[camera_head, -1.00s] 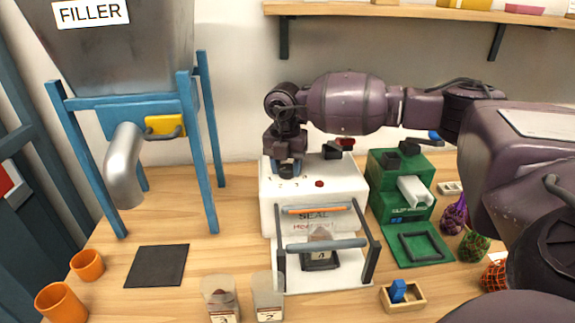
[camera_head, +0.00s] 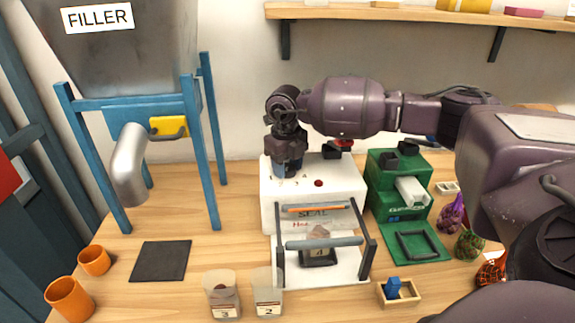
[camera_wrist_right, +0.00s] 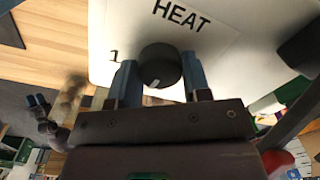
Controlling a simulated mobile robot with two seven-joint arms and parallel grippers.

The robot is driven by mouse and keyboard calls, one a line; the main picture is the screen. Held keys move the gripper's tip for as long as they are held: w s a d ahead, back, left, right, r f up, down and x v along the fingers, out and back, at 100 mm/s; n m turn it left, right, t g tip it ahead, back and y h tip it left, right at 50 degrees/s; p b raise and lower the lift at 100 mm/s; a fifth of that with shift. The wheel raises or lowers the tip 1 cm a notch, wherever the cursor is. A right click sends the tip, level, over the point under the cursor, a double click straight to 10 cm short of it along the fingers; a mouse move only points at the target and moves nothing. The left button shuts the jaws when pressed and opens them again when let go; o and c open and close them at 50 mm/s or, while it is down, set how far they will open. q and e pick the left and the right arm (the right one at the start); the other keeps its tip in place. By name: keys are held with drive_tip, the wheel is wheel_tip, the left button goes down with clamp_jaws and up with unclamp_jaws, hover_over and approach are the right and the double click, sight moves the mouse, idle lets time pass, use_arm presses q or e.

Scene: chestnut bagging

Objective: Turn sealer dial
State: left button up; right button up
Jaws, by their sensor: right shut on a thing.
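The white sealer (camera_head: 345,190) stands in the middle of the table, with "SEAL" on its front and a red button (camera_head: 318,183) on top. My right gripper (camera_head: 289,170) points down onto the left of its top and hides the dial in the head view. In the right wrist view, the round black dial (camera_wrist_right: 160,66) sits between the blue fingers of my right gripper (camera_wrist_right: 161,78), which is shut on it. Its white mark points toward the gripper body. "HEAT" and a "1" are printed near it. My left gripper (camera_wrist_right: 37,101) shows small at the left there, its opening unclear.
A bag labelled 4 (camera_head: 318,248) lies in the sealer under its bar (camera_head: 325,242). A green machine (camera_head: 398,190) stands close on the right. The filler (camera_head: 125,55), a dark mat (camera_head: 161,261) and orange cups (camera_head: 69,299) are left.

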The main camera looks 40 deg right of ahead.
drive_tip(key=n, duration=0.6)
drive_tip(key=n+b, duration=0.1)
drive_tip(key=n, duration=0.6)
drive_tip(key=shift+d+n+b, duration=0.1)
drive_tip(key=shift+n+b, duration=0.2)
drive_tip(key=shift+n, duration=0.7)
drive_tip(key=shift+n+b, duration=0.35)
drive_tip(key=shift+n, duration=0.45)
use_arm(q)
drive_tip(key=shift+w+d+f, duration=0.2)
drive_tip(key=shift+w+f, duration=0.15)
drive_tip(key=shift+f, duration=0.3)
use_arm(e)
drive_tip(key=shift+n, duration=0.3)
use_arm(q)
drive_tip(key=shift+f, duration=0.1)
use_arm(e)
drive_tip(key=o, duration=0.9)
